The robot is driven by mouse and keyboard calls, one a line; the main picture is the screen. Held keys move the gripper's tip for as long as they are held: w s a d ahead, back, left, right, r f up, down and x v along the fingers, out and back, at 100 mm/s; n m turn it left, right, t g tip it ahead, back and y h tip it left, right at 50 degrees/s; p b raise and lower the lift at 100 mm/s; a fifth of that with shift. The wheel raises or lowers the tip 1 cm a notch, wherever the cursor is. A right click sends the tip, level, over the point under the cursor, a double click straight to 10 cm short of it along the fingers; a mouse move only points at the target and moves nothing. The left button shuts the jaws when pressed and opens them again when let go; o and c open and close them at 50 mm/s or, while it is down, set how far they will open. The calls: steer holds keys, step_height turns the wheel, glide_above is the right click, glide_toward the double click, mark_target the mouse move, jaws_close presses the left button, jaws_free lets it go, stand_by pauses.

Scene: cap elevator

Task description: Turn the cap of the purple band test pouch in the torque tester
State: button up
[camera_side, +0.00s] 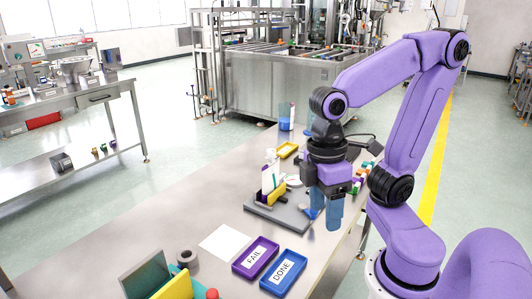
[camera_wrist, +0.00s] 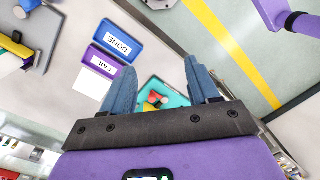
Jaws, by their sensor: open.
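The torque tester (camera_side: 288,218) is a grey plate with a yellow clamp (camera_side: 273,193) on the bench. A pale pouch (camera_side: 268,178) stands upright at the clamp, with a small coloured mark; its band colour and cap are too small to make out clearly. In the wrist view only part of the tester (camera_wrist: 40,58) shows at the upper left edge, with a yellow part. My gripper (camera_side: 325,218) points down at the right of the tester, apart from the pouch. Its blue fingers are open and empty, as the wrist view (camera_wrist: 160,68) also shows.
A teal tray (camera_wrist: 180,90) holds coloured items. A yellow tray (camera_side: 288,150) lies behind the tester.

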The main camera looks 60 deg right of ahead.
steer(key=w+d+m+g+y, duration=0.35)
steer(key=w+m+y, duration=0.25)
steer(key=w+m, duration=0.8)
steer(key=w+d+m+t+y, duration=0.4)
steer(key=w+d+m+y, duration=0.2)
steer(key=w+d+m, duration=0.4)
steer(key=s+d+m+t, duration=0.3)
steer(key=d+m+t, duration=1.1)
steer(key=d, duration=1.5)
glide_toward(271, 153)
steer(key=shift+n+g, duration=0.25)
steer(key=shift+n, duration=0.05)
steer(key=x, duration=0.4)
steer(key=d+x, duration=0.1)
steer(key=x, duration=0.2)
steer(key=w+x, duration=0.1)
steer(key=x, duration=0.3)
steer(key=shift+w, duration=0.35)
